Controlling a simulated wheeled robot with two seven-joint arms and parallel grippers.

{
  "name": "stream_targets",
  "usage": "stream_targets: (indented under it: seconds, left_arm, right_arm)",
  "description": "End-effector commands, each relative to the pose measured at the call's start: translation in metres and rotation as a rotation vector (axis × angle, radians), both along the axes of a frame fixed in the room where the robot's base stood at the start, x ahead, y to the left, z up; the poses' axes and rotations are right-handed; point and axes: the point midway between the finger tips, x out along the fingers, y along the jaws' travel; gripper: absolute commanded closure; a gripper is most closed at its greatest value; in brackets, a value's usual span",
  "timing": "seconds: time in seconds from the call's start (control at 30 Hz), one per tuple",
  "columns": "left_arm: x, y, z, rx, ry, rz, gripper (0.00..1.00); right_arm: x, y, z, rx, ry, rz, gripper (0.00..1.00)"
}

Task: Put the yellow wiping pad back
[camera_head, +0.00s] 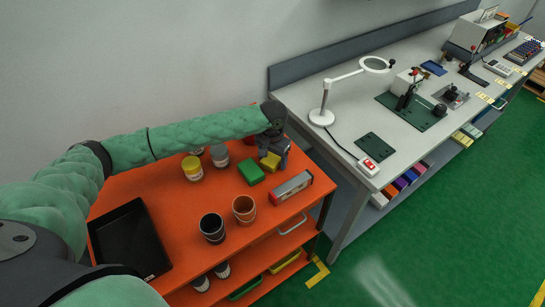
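The yellow wiping pad (269,162) is at the back right of the orange cart's top, right at the fingers of my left gripper (275,155). The gripper reaches down from above, and its dark fingers partly cover the pad. I cannot tell whether they are closed on it or only beside it, nor whether the pad touches the surface. A green pad (251,172) lies just left of and in front of the yellow one. My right gripper is out of view.
The orange cart (190,238) also holds a black tray (130,240), a black cup (212,228), a brown cup (244,209), a yellow-lidded jar (192,168) and a grey-red box (291,188). A grey workbench (345,150) with a magnifier lamp (322,116) stands at the right.

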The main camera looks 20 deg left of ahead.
Motion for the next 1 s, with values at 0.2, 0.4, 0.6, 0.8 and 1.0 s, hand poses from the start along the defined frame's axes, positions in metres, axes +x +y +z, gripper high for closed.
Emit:
stream_targets:
  seconds: [0.2,0.4,0.6,0.8,1.0]
  left_arm:
    - [0.0,0.0,0.0,0.0,0.0,0.0,0.26]
    - [0.0,0.0,0.004,0.0,0.0,0.0,0.26]
    - [0.001,0.0,0.031,-0.001,-0.003,0.0,0.26]
    - [0.001,0.0,0.068,-0.001,-0.003,0.0,0.26]
    - [0.001,0.0,0.098,0.0,-0.002,0.0,0.26]
  right_arm:
    - [0.001,-0.001,0.001,-0.001,-0.001,0.0,0.64]
    - [0.001,-0.001,-0.003,-0.001,0.001,0.0,0.64]
    - [0.034,0.009,0.006,0.007,-0.028,0.001,0.64]
    - [0.054,0.019,0.023,0.012,-0.023,-0.004,0.64]
    - [0.065,0.028,0.042,0.018,-0.007,-0.011,0.64]
